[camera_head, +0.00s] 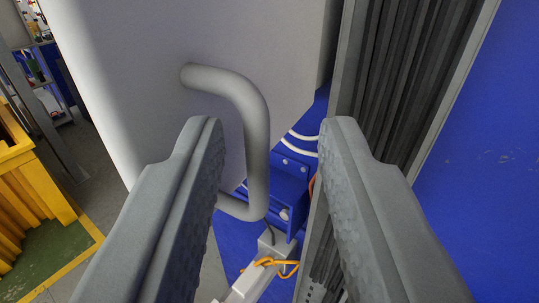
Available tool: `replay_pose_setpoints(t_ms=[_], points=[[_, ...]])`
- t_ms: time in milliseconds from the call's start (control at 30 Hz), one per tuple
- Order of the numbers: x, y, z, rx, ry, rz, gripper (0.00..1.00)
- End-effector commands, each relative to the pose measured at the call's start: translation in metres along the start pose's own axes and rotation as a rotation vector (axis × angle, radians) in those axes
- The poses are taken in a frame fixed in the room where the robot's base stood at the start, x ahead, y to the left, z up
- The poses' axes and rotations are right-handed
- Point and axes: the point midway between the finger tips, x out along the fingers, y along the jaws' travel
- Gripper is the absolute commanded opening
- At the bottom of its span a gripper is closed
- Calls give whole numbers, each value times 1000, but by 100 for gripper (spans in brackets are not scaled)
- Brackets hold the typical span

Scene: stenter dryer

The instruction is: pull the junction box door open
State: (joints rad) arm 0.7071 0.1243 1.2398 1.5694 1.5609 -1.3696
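The junction box door (150,60) is the large pale panel at the upper left. It stands swung out, with blue box interior showing past its edge. Its grey tubular handle (257,130) is a bent bar on the door face. My gripper (270,130) is open, one finger on each side of the picture. The handle shows in the gap between the fingers, closer to the left finger, which hides part of the door's lower edge. I cannot tell whether either finger touches the handle.
Behind the door are a blue box part (278,188), white cables (300,142), an orange cable (275,263) and a grey bracket (250,277). Dark ribbed grey trunking (405,75) and a blue panel (490,150) stand right. A yellow frame (35,190) stands at left; grey floor shows beside it.

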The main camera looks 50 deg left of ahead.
Motion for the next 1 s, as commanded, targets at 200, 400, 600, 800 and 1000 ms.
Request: replay_pose_setpoints(t_ms=[200,400,600,800,1000], points=[[-42,1,0,0,1,3,31],[-81,1,0,-1,0,3,31],[-119,0,0,-1,0,2,31],[-144,0,0,-1,1,0,31],[-154,0,0,-1,1,-1,31]])
